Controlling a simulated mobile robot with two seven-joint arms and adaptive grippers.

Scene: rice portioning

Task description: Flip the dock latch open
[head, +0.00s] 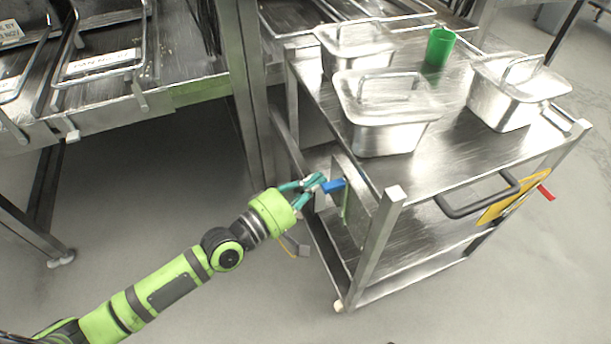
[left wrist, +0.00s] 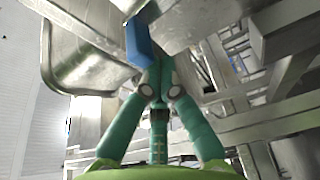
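The dock latch shows as a blue lever (head: 334,186) on a bracket at the left side of the steel cart. In the left wrist view the blue lever (left wrist: 139,42) hangs just beyond and left of my fingertips. My left gripper (head: 318,182) has teal fingers that come together at the tips, right beside the lever. The fingers also show converging in the left wrist view (left wrist: 160,72). I see nothing held between them. Whether the tips touch the lever I cannot tell. My right gripper is in neither view.
The cart top (head: 455,155) carries lidded steel pans (head: 385,125) and a green cup (head: 439,47). A dark push handle (head: 480,203) juts from its front. A steel counter (head: 130,105) stands at the left, with a post beside the cart. The floor between is clear.

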